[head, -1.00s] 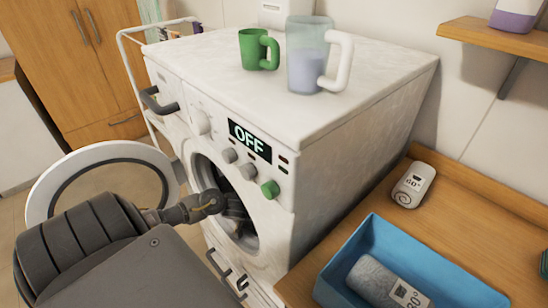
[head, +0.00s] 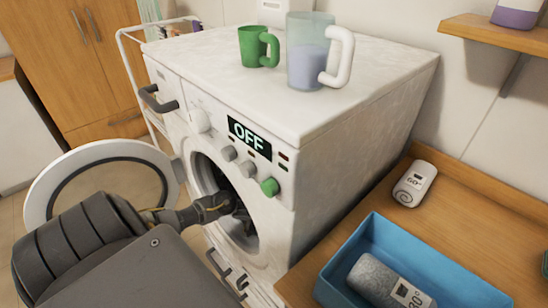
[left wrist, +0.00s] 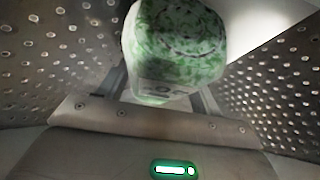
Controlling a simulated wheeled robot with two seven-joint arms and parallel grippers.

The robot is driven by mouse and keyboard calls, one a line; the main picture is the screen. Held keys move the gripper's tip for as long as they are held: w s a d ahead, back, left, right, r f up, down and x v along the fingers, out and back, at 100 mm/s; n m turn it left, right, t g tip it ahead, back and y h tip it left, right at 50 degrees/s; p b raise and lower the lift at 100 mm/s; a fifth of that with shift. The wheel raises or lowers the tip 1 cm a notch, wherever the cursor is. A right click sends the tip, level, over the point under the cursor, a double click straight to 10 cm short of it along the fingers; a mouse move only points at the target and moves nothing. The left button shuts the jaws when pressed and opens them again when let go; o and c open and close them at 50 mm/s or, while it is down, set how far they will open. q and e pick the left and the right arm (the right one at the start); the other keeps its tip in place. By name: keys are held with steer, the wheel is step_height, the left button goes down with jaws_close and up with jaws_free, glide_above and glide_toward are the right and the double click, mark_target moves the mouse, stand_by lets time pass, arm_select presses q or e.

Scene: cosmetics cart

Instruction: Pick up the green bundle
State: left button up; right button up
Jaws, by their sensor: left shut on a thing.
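The green bundle (left wrist: 178,45) is a mottled green and white roll with a pale printed label. In the left wrist view it sits between the fingers of my left gripper (left wrist: 163,88), which is shut on it inside the perforated metal drum (left wrist: 50,45). In the head view my left arm reaches through the open round door of the washing machine (head: 330,165). There the gripper is mostly hidden in the dark opening and the bundle cannot be seen. My right gripper is not in view.
The round door (head: 52,185) stands open at the left. A green mug (head: 254,47) and a clear jug (head: 308,55) stand on the machine. A blue tray (head: 440,268) holding a grey roll (head: 375,280) and a white labelled roll (head: 414,185) are on the wooden counter (head: 460,190).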

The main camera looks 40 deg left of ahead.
arm_select(q)
steer(key=shift+s+a+r, duration=0.1)
steer(key=shift+s+r, duration=0.05)
steer(key=shift+r, duration=0.4)
step_height(320, 180, up, 6)
steer(key=shift+p, duration=0.6)
steer(key=s+a, duration=0.2)
steer(key=s, duration=0.7)
steer(key=s+a+b, duration=0.1)
steer(key=s+a, duration=0.2)
steer(key=s, duration=0.7)
steer(key=shift+a, duration=0.2)
steer(key=shift+f, duration=0.1)
